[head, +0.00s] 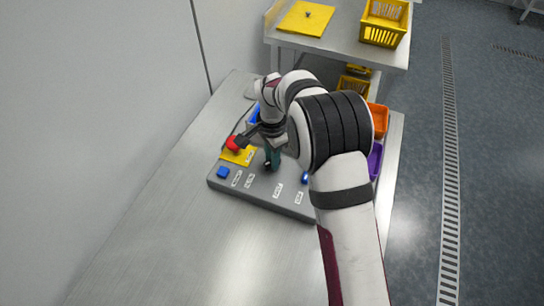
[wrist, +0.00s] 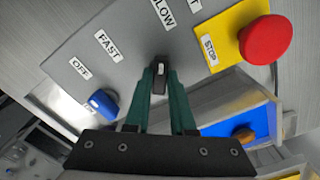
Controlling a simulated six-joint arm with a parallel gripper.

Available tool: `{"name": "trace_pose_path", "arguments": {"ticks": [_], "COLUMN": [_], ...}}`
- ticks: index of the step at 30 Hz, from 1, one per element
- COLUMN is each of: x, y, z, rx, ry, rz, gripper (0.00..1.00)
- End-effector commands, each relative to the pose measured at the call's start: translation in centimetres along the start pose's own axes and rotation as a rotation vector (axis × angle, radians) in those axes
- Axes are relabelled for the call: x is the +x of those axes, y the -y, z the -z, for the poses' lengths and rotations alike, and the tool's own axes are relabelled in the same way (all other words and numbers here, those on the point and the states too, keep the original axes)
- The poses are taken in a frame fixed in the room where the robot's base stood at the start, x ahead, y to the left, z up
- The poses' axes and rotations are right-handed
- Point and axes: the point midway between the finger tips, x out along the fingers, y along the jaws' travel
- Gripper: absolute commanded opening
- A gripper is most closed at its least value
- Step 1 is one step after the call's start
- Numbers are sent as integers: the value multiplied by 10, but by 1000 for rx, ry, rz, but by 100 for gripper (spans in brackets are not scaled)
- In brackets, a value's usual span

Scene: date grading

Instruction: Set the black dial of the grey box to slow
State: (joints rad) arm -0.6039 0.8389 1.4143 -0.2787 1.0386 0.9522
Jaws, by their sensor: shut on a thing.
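The grey box (head: 262,199) lies on the metal table; its face also fills the upper wrist view (wrist: 128,72). The black dial (wrist: 158,80) sits between the two green fingers of my gripper (wrist: 160,88), which is shut on it. A white mark on the dial faces the top of the wrist picture, roughly toward the partly cut label ending in "LOW" (wrist: 163,10). The FAST label (wrist: 107,45) and OFF label (wrist: 79,66) are to its left. In the head view my gripper (head: 271,157) is down at the box, and the dial is mostly hidden.
A red stop button (wrist: 266,40) on a yellow plate (wrist: 228,28) and a blue knob (wrist: 104,103) flank the dial. An orange bin (head: 378,118) and purple bin (head: 375,160) stand behind my arm. The table's near left (head: 150,230) is clear.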

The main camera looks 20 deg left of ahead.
Motion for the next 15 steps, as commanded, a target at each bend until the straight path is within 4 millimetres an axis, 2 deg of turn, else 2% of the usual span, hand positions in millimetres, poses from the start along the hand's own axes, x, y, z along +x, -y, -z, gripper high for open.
{"name": "trace_pose_path", "arguments": {"ticks": [8, 9, 13, 15], "x": [0, 0, 0, 0], "y": [0, 0, 0, 0], "z": [0, 0, 0, 0], "rx": [1, 1, 0, 0], "ry": [0, 0, 0, 0], "rz": [0, 0, 0, 0], "gripper": [0, 28, 51, 52]}}
